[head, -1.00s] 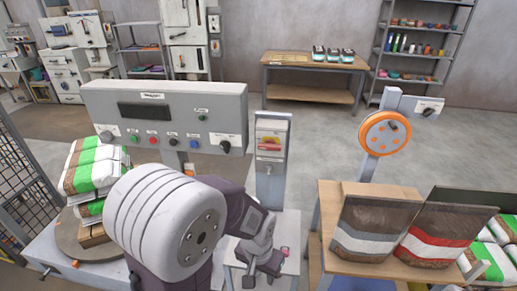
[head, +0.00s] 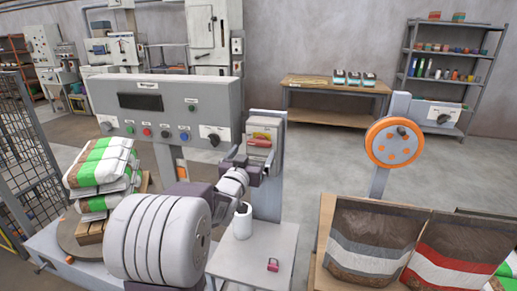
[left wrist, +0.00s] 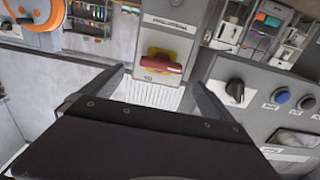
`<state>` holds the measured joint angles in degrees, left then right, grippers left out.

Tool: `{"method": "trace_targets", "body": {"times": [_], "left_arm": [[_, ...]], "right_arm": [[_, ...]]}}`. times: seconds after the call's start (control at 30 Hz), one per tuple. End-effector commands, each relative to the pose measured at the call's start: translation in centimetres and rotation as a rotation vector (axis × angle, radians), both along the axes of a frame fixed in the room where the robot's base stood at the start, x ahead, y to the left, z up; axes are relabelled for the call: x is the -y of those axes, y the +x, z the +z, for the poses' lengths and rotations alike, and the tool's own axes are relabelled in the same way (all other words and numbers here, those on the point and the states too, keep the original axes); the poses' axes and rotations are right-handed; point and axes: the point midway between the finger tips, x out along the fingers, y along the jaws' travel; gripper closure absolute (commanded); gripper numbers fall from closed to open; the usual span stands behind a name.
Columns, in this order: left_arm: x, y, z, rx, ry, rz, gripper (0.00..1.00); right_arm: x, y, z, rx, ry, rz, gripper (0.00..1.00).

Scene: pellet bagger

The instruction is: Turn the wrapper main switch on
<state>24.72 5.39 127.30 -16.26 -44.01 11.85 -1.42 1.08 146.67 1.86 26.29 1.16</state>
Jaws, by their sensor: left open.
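The wrapper main switch is a red handle (head: 260,142) on a yellow plate, on a grey box (head: 264,129) fixed to an upright post. The handle lies roughly horizontal in the head view. It also shows in the left wrist view, where the red handle (left wrist: 161,64) lies across the yellow plate, nearly level. My left gripper (head: 257,165) is in front of and just below the switch box. Its fingers (left wrist: 158,77) are apart, one on each side of the box in the left wrist view, with nothing between them. My right gripper is in neither view.
A grey control panel (head: 170,95) with buttons and a black knob (head: 213,135) stands left of the switch. Below is a small table (head: 262,262) with a white cylinder (head: 243,222) and a pink padlock (head: 273,265). Stacked bags (head: 100,165) are at left.

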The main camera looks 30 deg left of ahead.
Motion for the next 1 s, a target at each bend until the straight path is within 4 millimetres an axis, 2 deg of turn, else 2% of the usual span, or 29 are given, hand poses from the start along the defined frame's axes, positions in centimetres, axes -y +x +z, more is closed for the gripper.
{"method": "trace_targets", "body": {"times": [0.1, 0.3, 0.43, 0.63, 0.67, 0.87, 0.9, 1.0], "left_arm": [[-0.6, 2.6, 0.0, -0.001, -0.002, -0.001, 0.02], [-1.3, 5.7, 0.0, -0.002, 0.000, -0.001, 0.02], [-1.5, 6.5, 0.0, -0.002, 0.000, 0.000, 0.02], [-1.5, 6.5, -0.1, -0.002, 0.000, 0.000, 0.02], [-1.5, 6.5, -0.1, -0.002, 0.000, 0.000, 0.05], [-1.5, 6.5, -0.1, -0.002, 0.000, 0.000, 0.60], [-1.5, 6.5, -0.1, -0.002, 0.000, 0.000, 0.64], [-1.5, 6.5, -0.1, -0.003, 0.002, 0.000, 0.64]], "right_arm": [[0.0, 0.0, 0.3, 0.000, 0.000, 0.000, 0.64], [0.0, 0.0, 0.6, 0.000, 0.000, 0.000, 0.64], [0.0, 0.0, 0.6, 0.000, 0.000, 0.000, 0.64], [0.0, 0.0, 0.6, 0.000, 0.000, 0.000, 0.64], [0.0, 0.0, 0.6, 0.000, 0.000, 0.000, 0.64], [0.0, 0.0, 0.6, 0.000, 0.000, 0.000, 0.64], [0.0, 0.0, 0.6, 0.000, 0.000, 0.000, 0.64], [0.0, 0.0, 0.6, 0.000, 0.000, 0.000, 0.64]]}}
